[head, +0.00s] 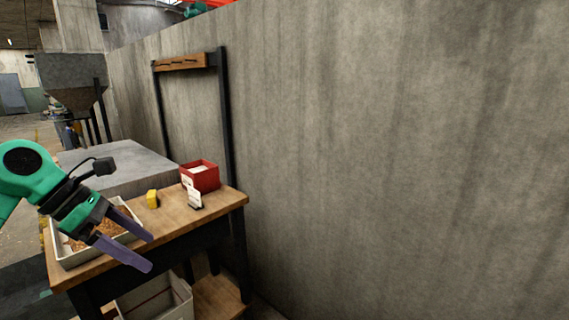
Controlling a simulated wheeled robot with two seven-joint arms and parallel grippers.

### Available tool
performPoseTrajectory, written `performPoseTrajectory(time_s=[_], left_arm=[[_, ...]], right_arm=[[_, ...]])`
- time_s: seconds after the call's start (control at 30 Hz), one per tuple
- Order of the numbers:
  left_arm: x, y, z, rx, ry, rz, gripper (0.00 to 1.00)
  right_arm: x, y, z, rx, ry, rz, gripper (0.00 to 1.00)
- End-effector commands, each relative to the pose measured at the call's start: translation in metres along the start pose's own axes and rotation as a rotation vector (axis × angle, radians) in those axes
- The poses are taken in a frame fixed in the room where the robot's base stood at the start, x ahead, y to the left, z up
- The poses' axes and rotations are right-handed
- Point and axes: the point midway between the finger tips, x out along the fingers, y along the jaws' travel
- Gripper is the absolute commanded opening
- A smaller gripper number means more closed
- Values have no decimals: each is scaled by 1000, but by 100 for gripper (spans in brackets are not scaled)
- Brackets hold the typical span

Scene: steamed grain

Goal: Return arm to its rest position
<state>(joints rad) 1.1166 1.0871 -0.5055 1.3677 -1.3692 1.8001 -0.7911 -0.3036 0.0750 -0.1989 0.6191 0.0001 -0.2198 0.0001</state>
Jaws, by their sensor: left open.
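My left gripper (141,251) is open and comes in from the left on a green arm. Its two purple fingers are spread apart with nothing between them. The fingers appear over the near edge of a white tray (62,258) that holds brown grain (120,219). The gripper hides part of the tray and grain. I cannot tell whether the fingers touch the tray's rim. My right gripper is not in view.
The tray stands on a wooden table (186,222). A white bin (170,300) sits below. A concrete wall (400,140) fills the right.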

Motion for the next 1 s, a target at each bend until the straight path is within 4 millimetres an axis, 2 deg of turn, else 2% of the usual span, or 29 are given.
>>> performPoseTrajectory(time_s=[0.17, 0.27, 0.37, 0.47, 0.53, 0.57, 0.67, 0.7, 0.77, 0.8, 0.87, 0.9, 0.97, 1.0], left_arm=[[29, 10, 29, -125, -188, -88, 100], [48, 21, 48, -256, -338, -153, 100], [70, 40, 63, -457, -514, -229, 100], [96, 68, 64, -748, -705, -304, 100], [122, 94, 48, -1019, -840, -346, 100], [134, 105, 36, -1140, -891, -357, 100], [180, 132, -22, -1560, -1028, -363, 100], [201, 137, -53, -1732, -1069, -349, 100], [233, 137, -101, -1970, -1113, -314, 100], [252, 132, -133, -2117, -1134, -284, 100], [280, 118, -181, -2325, -1152, -225, 100], [297, 104, -212, -2457, -1158, -180, 100], [321, 78, -258, -2644, -1157, -100, 100], [336, 58, -286, -2762, -1150, -41, 100]], right_arm=[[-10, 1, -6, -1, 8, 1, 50], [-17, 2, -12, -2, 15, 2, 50], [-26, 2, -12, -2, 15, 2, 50], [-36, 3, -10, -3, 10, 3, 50], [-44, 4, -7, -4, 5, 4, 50], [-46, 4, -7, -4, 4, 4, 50], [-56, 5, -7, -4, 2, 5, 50], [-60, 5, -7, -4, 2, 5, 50], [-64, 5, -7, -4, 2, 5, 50], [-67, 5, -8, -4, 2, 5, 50], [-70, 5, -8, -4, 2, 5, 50], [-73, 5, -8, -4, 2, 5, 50], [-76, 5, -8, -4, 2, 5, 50], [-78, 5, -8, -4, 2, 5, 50]])
